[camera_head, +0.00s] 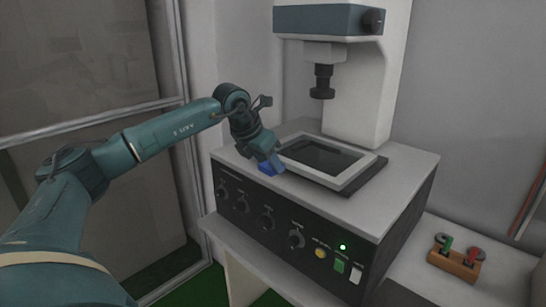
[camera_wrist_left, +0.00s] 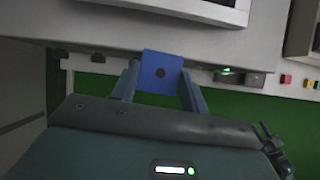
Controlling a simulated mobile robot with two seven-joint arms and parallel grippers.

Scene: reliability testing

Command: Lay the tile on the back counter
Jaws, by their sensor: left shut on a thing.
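The tile is a small blue square with a dark round spot (camera_wrist_left: 160,86) in the left wrist view. My left gripper (camera_head: 266,163) is shut on it, one finger on each side. In the head view only part of the blue tile (camera_head: 272,169) shows beneath the gripper, at the front top edge of a grey machine. I cannot tell whether the tile touches the machine's top. My right gripper is not in view. Which surface is the back counter is not clear from these views.
The machine (camera_head: 405,192) has a framed dark plate (camera_head: 350,177) on top and an overhanging head (camera_head: 322,80) above it. Knobs, a green light and switches line its front. A wooden block with green and red pieces (camera_head: 455,262) stands on the light surface at right.

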